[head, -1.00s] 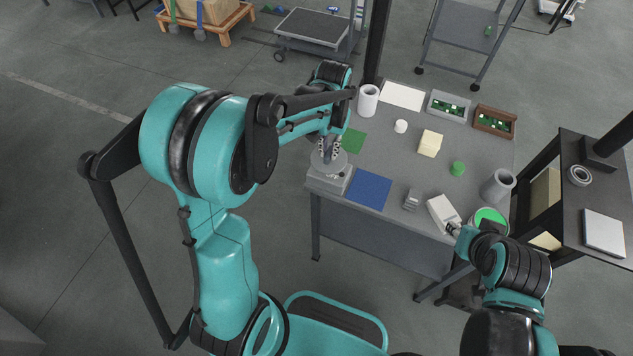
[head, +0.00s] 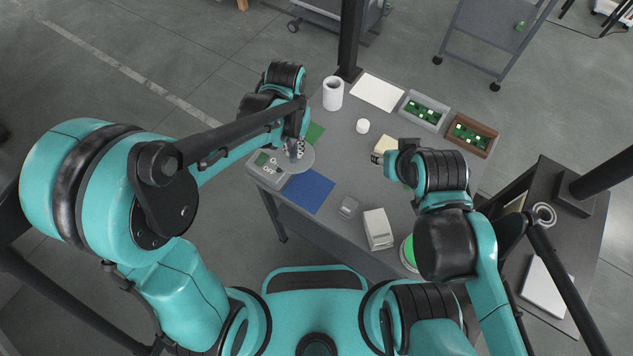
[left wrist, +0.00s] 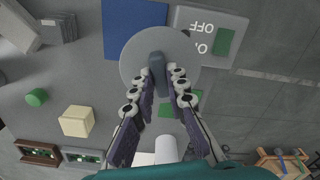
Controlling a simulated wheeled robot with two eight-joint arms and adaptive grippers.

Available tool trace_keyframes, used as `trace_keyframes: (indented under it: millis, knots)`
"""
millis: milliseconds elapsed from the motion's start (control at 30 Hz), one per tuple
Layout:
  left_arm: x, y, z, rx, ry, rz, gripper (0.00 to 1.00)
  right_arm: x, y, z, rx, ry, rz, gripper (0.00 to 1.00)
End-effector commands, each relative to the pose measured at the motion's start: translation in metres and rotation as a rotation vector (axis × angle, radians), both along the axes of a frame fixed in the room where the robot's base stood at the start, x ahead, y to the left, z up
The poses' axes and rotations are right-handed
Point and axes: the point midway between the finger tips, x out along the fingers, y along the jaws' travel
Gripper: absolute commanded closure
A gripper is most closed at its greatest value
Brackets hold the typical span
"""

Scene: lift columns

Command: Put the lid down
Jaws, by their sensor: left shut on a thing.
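The lid is a thin grey disc (head: 303,163) with a dark upright handle. My left gripper (head: 293,148) is shut on this handle. In the left wrist view the fingers (left wrist: 160,82) close around the handle, with the disc (left wrist: 133,62) beyond them. The disc overlaps the edges of the grey scale (head: 273,181) and the blue mat (head: 310,193); I cannot tell its height above them.
A green mat (head: 316,132) and a white cylinder (head: 333,94) lie beyond the lid. Two trays (head: 424,111) (head: 471,134) line the back right.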

Motion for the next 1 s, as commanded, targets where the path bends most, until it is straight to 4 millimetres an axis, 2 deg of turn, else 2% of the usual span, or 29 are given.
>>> trace_keyframes:
  millis: [33, 100, 200, 300, 400, 533, 800, 1000]
  knots:
    - [-0.022, -0.028, 0.004, 0.000, 0.000, -0.069, 1.00, 0.000, 0.000, 0.007, 0.000, 0.000, 0.000, 0.60]
    - [-0.049, -0.057, 0.005, 0.000, 0.000, -0.147, 1.00, 0.000, 0.000, 0.012, 0.000, 0.000, 0.000, 0.60]
    - [-0.085, -0.088, 0.006, 0.000, 0.001, -0.239, 1.00, 0.000, 0.000, 0.017, 0.000, 0.000, 0.000, 0.60]
    - [-0.111, -0.106, 0.006, 0.000, 0.001, -0.304, 1.00, 0.000, 0.000, 0.020, 0.000, 0.000, 0.000, 0.60]
    - [-0.126, -0.115, 0.005, 0.000, 0.001, -0.339, 1.00, 0.000, 0.000, 0.021, 0.000, 0.000, 0.000, 0.60]
    - [-0.122, -0.109, -0.004, 0.000, 0.002, -0.348, 1.00, 0.000, 0.000, 0.016, 0.000, 0.000, 0.000, 0.60]
    - [-0.075, -0.064, -0.044, 0.000, 0.001, -0.344, 1.00, 0.000, 0.000, -0.005, 0.000, 0.000, 0.000, 0.60]
    - [-0.051, -0.042, -0.062, 0.000, 0.002, -0.348, 1.00, 0.000, 0.000, -0.013, 0.000, 0.000, 0.000, 0.60]
